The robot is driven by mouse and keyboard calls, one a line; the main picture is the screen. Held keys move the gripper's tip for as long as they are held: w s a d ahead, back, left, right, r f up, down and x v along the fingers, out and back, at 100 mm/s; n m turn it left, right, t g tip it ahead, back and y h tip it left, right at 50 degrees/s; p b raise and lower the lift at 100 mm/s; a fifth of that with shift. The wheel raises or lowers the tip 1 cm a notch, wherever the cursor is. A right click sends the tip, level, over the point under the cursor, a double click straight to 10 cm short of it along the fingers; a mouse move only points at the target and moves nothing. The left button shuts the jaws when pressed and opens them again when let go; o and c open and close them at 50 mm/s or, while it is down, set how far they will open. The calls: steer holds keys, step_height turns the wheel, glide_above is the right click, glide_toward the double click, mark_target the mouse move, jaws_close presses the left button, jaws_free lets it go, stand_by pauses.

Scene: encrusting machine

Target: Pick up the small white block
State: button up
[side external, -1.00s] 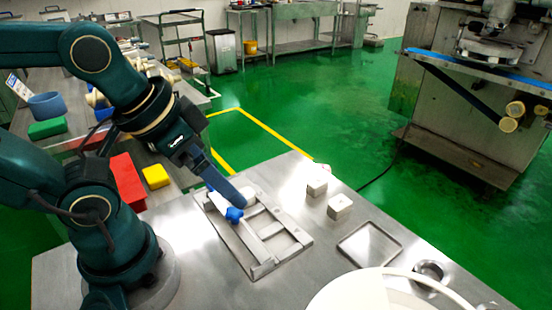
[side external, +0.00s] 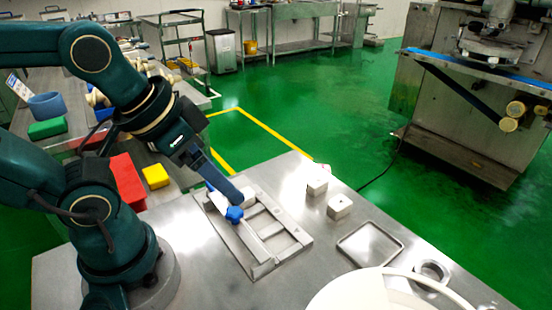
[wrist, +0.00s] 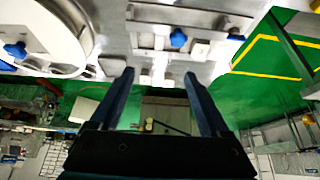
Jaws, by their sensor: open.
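Two small white blocks stand apart on the steel table in the side view, one farther back (side external: 317,187) and one nearer (side external: 340,207). My gripper (side external: 239,197) is to their left, pointing down over a metal frame (side external: 283,252) with a blue knob (side external: 234,214). The blocks are clear of it. In the wrist view my gripper (wrist: 158,77) has its two dark fingers wide apart with nothing held between them. Small pale shapes lie beyond the fingertips there, but I cannot tell which are the blocks.
A shallow metal tray (side external: 370,257), a metal ring (side external: 432,271) and a large round white container (side external: 350,295) are toward the front right of the table. A red bin (side external: 127,183) and a yellow block (side external: 155,176) lie on another surface behind my arm. Bare steel surrounds the blocks.

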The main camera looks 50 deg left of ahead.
steer(key=w+r+t, duration=0.2)
steer(key=w+r, duration=0.2)
steer(key=w, duration=0.3)
steer(key=g, duration=0.2)
glide_above(339, 202)
steer(key=s, duration=0.2)
steer(key=f, duration=1)
steer(key=shift+a, duration=0.25)
steer(key=shift+g, duration=0.5)
steer(key=f, duration=0.4)
steer(key=shift+s+d, duration=0.15)
steer(key=shift+d, duration=0.1)
steer(key=shift+x, duration=2.45)
jaws_close()
